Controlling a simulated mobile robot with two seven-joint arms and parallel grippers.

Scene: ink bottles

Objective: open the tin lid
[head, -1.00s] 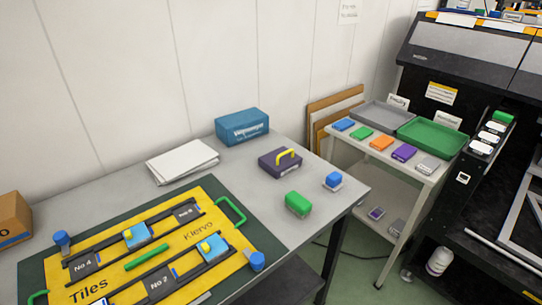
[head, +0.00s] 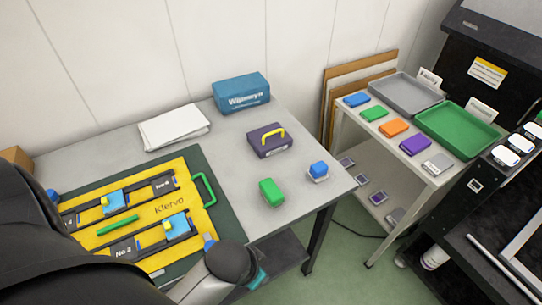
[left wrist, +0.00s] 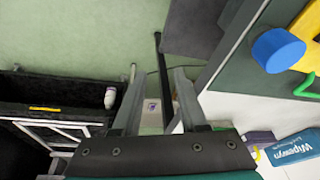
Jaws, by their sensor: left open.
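A dark purple box with a yellow handle on top (head: 270,144), which looks like the tin, sits closed on the grey table (head: 232,160), near its back right. My left arm reaches in from the lower left in the head view, its end over the front edge of the table, well short of the purple box. My left gripper (left wrist: 158,100) shows in the left wrist view with its fingers apart and nothing between them. A purple edge (left wrist: 258,138) at the right of that view may be the same box. My right gripper is not in view.
A blue carton (head: 241,93) stands behind the purple box and white sheets (head: 174,128) lie to its left. A green block (head: 270,193) and a blue-topped bottle (head: 318,171) stand in front. A yellow board (head: 172,203) fills the table's left.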

